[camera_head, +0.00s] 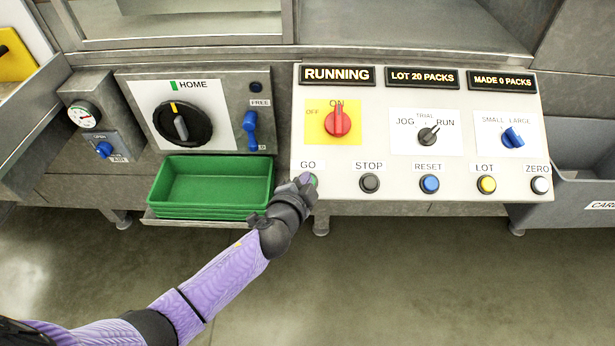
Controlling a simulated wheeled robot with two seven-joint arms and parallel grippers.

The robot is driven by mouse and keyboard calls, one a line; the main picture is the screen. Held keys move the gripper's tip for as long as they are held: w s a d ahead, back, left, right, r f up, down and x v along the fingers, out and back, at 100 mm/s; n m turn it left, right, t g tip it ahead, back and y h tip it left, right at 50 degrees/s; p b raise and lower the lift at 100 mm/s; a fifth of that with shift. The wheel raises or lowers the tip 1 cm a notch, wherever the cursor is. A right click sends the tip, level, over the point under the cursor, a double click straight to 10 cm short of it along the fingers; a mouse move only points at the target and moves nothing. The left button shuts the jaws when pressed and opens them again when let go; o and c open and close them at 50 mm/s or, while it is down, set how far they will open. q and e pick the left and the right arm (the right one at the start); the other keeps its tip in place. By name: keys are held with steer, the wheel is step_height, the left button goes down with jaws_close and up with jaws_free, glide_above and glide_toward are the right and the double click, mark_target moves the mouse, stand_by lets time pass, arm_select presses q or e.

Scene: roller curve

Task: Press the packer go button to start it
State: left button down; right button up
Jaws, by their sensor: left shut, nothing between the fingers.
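The control panel (383,187) is a white sloped board with a row of buttons. The green GO button (315,181) is at its left end, and only a sliver of it shows beside my gripper. My left gripper (303,182) is shut and empty, with its tip at the GO button and covering most of it. I cannot tell how far the button is pushed in. The left display (338,75) reads RUNNING. The other displays read LOT 20 PACKS (421,79) and MADE 0 PACKS (501,82). My right gripper is not in view.
STOP (369,183), RESET (429,184), LOT (487,184) and ZERO (540,185) buttons run to the right. A red switch (338,122) sits above GO. A green tray stack (212,187) and HOME dial panel (228,90) are left. Open floor lies in front.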

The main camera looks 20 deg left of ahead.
arm_select(q)
steer(key=r+p, duration=0.1)
steer(key=s+r+p, duration=0.1)
steer(key=r+p, duration=0.1)
steer(key=s+r+p, duration=0.1)
steer(key=shift+s+d+r, duration=0.15)
steer(key=shift+s+d, duration=0.05)
steer(key=shift+d, duration=0.15)
stand_by(0.7)
